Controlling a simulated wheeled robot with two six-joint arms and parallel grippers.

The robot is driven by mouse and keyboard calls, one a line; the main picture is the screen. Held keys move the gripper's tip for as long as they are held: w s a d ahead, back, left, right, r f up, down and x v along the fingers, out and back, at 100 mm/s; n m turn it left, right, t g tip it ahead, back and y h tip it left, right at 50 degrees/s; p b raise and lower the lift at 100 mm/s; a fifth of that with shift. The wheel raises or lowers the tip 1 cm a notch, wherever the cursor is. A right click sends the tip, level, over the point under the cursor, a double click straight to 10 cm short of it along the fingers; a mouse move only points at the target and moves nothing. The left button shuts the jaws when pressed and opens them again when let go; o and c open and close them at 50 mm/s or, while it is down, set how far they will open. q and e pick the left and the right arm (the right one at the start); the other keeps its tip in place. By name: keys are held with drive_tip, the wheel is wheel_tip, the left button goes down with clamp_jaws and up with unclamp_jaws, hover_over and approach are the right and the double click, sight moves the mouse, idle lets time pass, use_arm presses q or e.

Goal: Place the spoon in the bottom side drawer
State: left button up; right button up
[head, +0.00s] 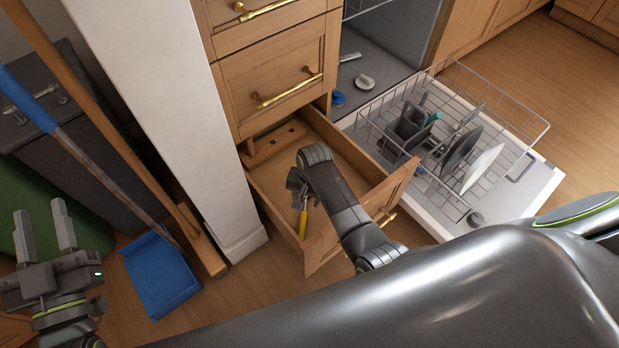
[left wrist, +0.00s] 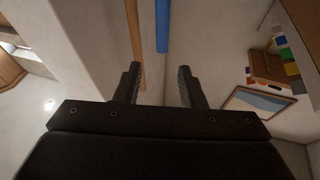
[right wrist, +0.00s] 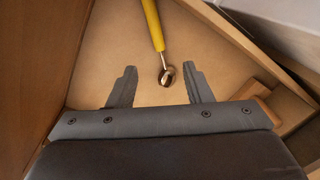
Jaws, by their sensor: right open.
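The spoon has a yellow handle (head: 302,224) and a metal head. It is inside the pulled-out bottom drawer (head: 267,182), near its front left. In the right wrist view the spoon (right wrist: 153,25) points its head towards the gap between my fingers; whether it lies flat or leans is hard to tell. My right gripper (head: 297,192) reaches down into the drawer. Its fingers (right wrist: 157,87) are open and apart from the spoon's head, with nothing held. My left gripper (head: 45,228) is open and empty at the far left, and its fingers show in the left wrist view (left wrist: 160,82).
An open dishwasher with a pulled-out rack (head: 500,105) holding dishes stands right of the drawer. A closed drawer (head: 275,80) is above. A white wall end (head: 175,110) is on the left, with a blue dustpan (head: 160,275) and long handles beyond it.

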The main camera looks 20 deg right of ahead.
use_arm(q)
drive_tip(key=s+d+f+n+g+h+p, duration=0.1)
drive_tip(key=s+f+g+h+p, duration=0.35)
drive_tip(key=f+g, duration=1.05)
drive_tip(key=s+d+f+g+y, duration=0.1)
drive_tip(key=s+d+f+g, duration=0.1)
drive_tip(key=s+f, duration=0.5)
drive_tip(key=shift+s+d, duration=0.15)
drive_tip(key=shift+s, duration=1)
use_arm(e)
wheel_tip(320, 180, up, 9)
drive_tip(key=shift+s+d, duration=0.3)
drive_tip(key=shift+d, duration=0.1)
use_arm(q)
drive_tip(key=shift+f+y, duration=0.15)
drive_tip(key=shift+y, duration=0.1)
use_arm(e)
drive_tip(key=shift+r, duration=0.15)
